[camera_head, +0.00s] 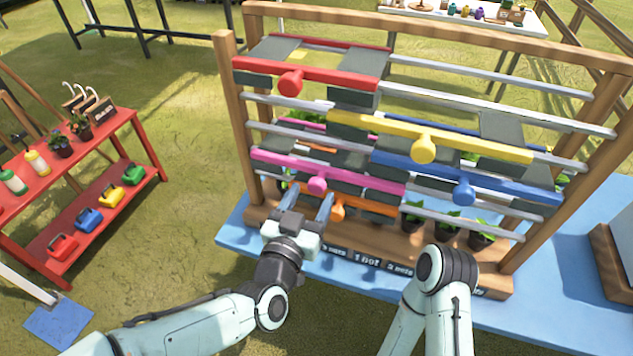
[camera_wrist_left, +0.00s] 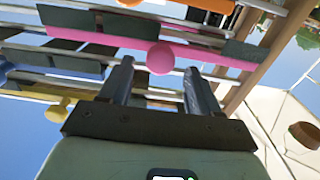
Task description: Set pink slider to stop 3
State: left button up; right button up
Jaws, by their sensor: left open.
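The pink slider (camera_head: 365,184) is a bar with a round pink knob (camera_head: 318,184) on the left side of the wooden rail frame. In the left wrist view the pink bar (camera_wrist_left: 215,57) crosses the top and its knob (camera_wrist_left: 160,58) shows between the fingertips. My left gripper (camera_head: 309,204) is open and empty, just in front of and below the knob. Its fingers (camera_wrist_left: 158,70) lie on either side of the knob in the picture; I cannot tell whether they reach around it. My right arm shows at lower right, but its gripper does not.
Red (camera_head: 291,83), yellow (camera_head: 425,148), blue (camera_head: 465,192) and orange (camera_head: 338,209) slider knobs stand close around. Potted plants and small signs (camera_head: 367,258) line the frame's base on a blue table (camera_head: 565,290). A red shelf (camera_head: 130,135) stands left, with open grass between.

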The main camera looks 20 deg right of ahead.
aim_at(315, 189)
pick_arm(q)
jog(key=shift+x, duration=2.2)
grip_shut()
jog(key=s+d+p, duration=0.1)
jog(key=s+d, duration=0.8)
jog(key=d, duration=0.5)
jog(key=shift+s, duration=0.35)
jog(key=shift+d, duration=0.1)
grip_release()
jog(key=v, duration=1.3)
jog(key=shift+a, duration=0.2)
